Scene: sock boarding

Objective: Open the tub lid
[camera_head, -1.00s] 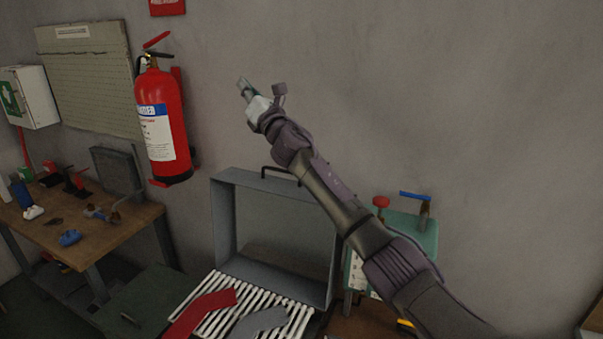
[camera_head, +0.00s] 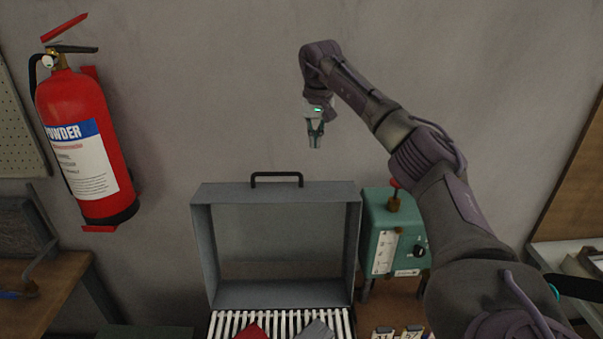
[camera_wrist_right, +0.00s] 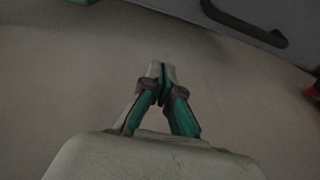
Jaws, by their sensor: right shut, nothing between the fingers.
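A grey boxy lid (camera_head: 203,240) with a black handle (camera_head: 276,176) stands raised behind a bed of white slats (camera_head: 285,322). A dark green flat top (camera_head: 150,333) shows only at the bottom edge in the head view; I cannot tell whether it is the tub lid. My right gripper (camera_head: 315,143) is shut and empty, pointing down in front of the wall, above and right of the black handle. Its closed fingers show in the right wrist view (camera_wrist_right: 160,70), with the handle (camera_wrist_right: 247,22) apart from them at upper right. My left gripper is out of view.
A red piece (camera_head: 252,331) and a grey piece (camera_head: 316,330) lie on the slats. A teal box (camera_head: 397,235) stands right of the raised lid. A fire extinguisher (camera_head: 85,145) hangs at left, with a wooden bench (camera_head: 45,275) below. The wall area around the gripper is clear.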

